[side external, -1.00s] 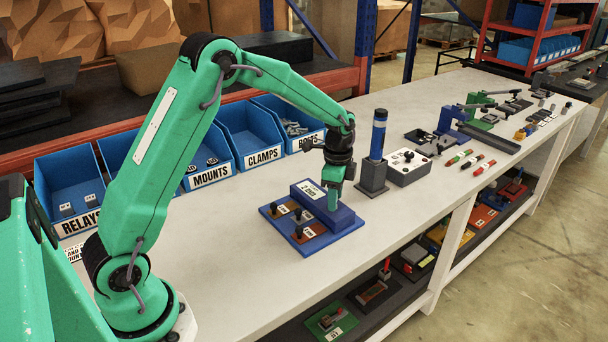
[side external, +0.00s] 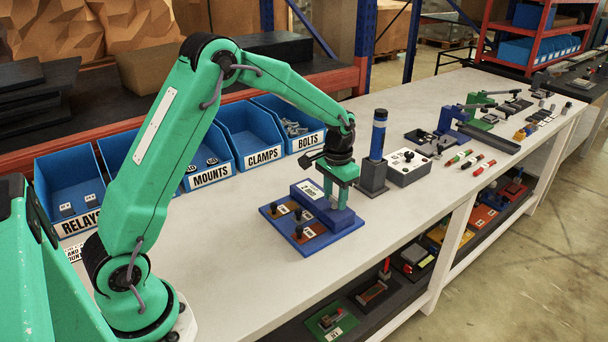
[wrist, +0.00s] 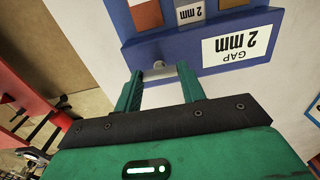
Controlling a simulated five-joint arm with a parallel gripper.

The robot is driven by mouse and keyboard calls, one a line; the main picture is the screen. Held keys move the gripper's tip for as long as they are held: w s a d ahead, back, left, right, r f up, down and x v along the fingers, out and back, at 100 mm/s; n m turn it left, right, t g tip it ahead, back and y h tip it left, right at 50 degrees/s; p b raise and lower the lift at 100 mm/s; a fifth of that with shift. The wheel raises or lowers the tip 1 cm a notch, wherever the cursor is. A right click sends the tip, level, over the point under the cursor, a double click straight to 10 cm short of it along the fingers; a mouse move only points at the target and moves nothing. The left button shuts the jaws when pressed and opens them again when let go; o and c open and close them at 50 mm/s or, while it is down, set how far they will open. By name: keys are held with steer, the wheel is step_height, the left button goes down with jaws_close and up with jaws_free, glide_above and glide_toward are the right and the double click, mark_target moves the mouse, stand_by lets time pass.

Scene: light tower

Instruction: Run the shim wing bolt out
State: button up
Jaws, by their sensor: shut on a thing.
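The blue shim fixture (side external: 347,216) stands on the bench with a white label on its raised block; in the wrist view its label (wrist: 236,45) reads "GAP 2 mm". My gripper (side external: 338,202) points down over the right part of the raised block, fingers on either side of a spot there. In the wrist view my gripper (wrist: 160,76) is shut on a small grey part, the wing bolt (wrist: 158,66), at the edge of the blue block. The fingers hide the bolt in the side view, so I cannot tell how deep it sits.
Several black-knobbed shims (side external: 298,232) sit on the fixture's left plate. A dark block with a blue cylinder (side external: 378,140) and a white box (side external: 408,168) stand close behind on the right. Blue bins (side external: 247,138) line the back. The bench in front is clear.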

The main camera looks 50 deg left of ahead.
steer(key=n, duration=0.4)
steer(key=shift+f+n, duration=0.2)
steer(key=shift+n, duration=0.1)
steer(key=n, duration=0.3)
steer(key=shift+n, duration=0.3)
steer(key=n, duration=0.4)
steer(key=shift+s+n, duration=0.1)
steer(key=shift+n, duration=0.2)
steer(key=n, duration=0.3)
steer(key=shift+n, duration=0.3)
steer(key=n, duration=0.4)
steer(key=shift+d, duration=0.1)
steer(key=n, duration=0.8)
steer(key=shift+n, duration=2)
